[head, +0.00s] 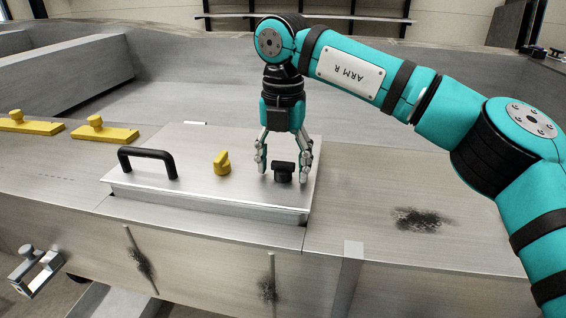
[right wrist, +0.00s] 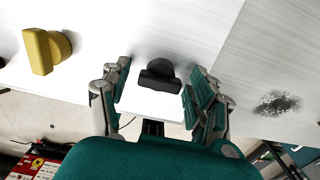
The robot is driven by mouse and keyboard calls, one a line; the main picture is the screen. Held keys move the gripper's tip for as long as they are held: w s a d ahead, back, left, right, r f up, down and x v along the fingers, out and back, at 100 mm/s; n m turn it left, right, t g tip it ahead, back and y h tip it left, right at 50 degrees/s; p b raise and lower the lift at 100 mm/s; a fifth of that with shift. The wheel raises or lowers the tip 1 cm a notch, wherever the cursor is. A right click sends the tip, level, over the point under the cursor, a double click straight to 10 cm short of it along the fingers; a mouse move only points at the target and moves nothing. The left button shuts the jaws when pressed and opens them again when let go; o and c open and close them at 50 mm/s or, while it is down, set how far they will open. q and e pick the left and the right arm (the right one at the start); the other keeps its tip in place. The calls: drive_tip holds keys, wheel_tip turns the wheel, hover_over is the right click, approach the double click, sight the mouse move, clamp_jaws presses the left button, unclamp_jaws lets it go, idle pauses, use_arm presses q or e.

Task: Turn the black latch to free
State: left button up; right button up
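The black latch (head: 284,172) is a small knob with a bar on the right part of a metal hatch lid (head: 190,193). My right gripper (head: 283,176) points down over it, its open fingers on either side of the latch. In the right wrist view the black latch (right wrist: 158,78) sits between the two fingers (right wrist: 158,95), with a gap on each side. A yellow latch (head: 222,163) stands left of it on the same lid and also shows in the right wrist view (right wrist: 46,50). My left gripper is not in view.
A black handle (head: 148,160) rises from the lid's left part. Two yellow blocks with knobs (head: 104,131) lie at the back left. A metal clamp (head: 36,268) is at the lower left. The deck right of the lid is clear apart from a dark scuff (head: 418,220).

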sight(283, 163)
wheel_tip(283, 163, up, 12)
idle(0.7)
drive_tip(key=shift+f, duration=0.1)
